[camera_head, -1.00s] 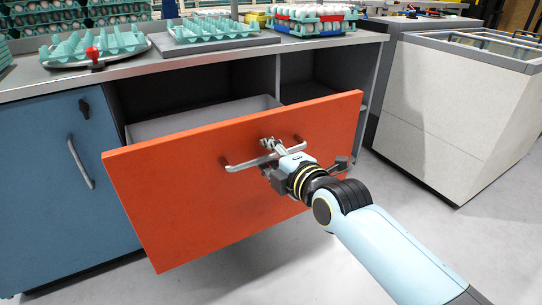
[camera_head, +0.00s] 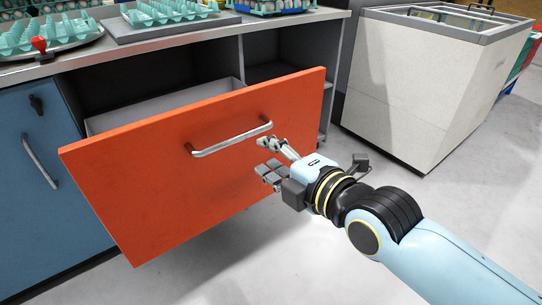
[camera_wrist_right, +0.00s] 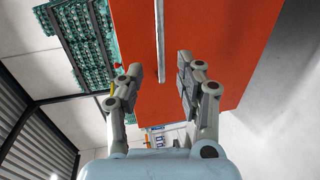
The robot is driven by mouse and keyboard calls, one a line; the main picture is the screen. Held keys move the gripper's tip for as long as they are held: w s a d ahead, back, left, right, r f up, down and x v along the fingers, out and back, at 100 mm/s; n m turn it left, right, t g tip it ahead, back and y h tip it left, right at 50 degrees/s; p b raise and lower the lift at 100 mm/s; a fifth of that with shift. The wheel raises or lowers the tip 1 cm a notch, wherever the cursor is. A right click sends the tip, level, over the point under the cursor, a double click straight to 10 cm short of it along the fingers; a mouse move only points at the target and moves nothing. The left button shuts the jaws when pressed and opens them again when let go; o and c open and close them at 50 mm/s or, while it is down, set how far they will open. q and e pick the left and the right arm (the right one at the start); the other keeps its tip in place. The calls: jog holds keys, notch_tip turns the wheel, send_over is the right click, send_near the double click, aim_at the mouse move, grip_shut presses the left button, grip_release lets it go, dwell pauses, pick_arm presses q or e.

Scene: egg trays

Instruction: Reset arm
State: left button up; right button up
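My right gripper (camera_head: 268,160) is in front of the orange drawer (camera_head: 150,175), a little to the right of and below its silver handle (camera_head: 230,142). The drawer is pulled out of the counter. In the right wrist view my right gripper (camera_wrist_right: 158,88) has its two fingers spread apart. The handle (camera_wrist_right: 159,40) runs as a vertical bar beyond and between the fingertips, and nothing is held. My left gripper is not in view.
The grey counter (camera_head: 110,58) bears teal egg trays (camera_head: 165,11) and a red-knobbed tray (camera_head: 39,45). A blue cabinet door (camera_head: 35,150) is at left. A white chest freezer (camera_head: 430,85) stands at right. The floor in front is clear.

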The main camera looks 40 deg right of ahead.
dwell(0.3)
jog(key=s+d+f+m+g+p, duration=0.1)
jog(key=s+f+m+g, duration=0.3)
jog(key=f, duration=0.6)
jog(key=s+d+f+g, duration=0.1)
jog(key=s+f, duration=0.5)
jog(key=f, duration=0.5)
jog(key=s+d+f+m+g+p, duration=0.1)
jog(key=s+d+f+m+g, duration=0.3)
jog(key=f, duration=0.6)
jog(key=s+f+m+g, duration=0.3)
jog(key=s+f+m, duration=0.2)
jog(key=s, duration=0.9)
jog(key=s+f+m+g+h, duration=0.1)
jog(key=s+f+m+g, duration=0.2)
jog(key=s, duration=1.1)
notch_tip(320, 180, down, 4)
jog(key=shift+s+d+f+m+h+p, duration=0.2)
jog(key=shift+f+m+h+p, duration=0.1)
jog(key=shift+m, duration=0.8)
